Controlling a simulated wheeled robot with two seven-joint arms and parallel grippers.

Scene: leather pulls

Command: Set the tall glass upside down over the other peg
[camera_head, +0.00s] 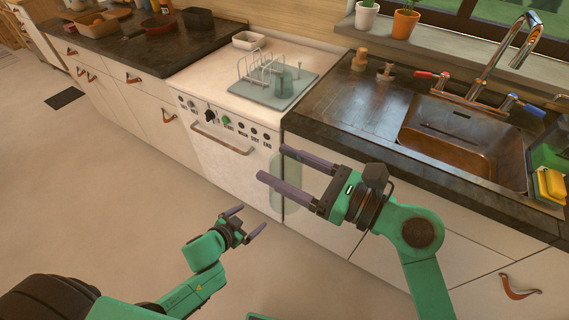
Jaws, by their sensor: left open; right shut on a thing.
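My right gripper (278,164) is shut on a tall, see-through greenish glass (285,196), held in front of the white appliance's right edge. I cannot tell which end of the glass is up. A teal tray (303,92) lies on the appliance top with a wire rack (243,68) on it. A shorter teal glass (285,83) stands at the rack's right side. My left gripper (250,220) is open and empty, low over the floor.
The white appliance (222,150) has a front handle and knobs. A white bowl (249,40) stands behind the rack. Two small wooden items (360,60) stand on the dark counter (345,100). The sink (462,145) and faucet (505,50) are at right.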

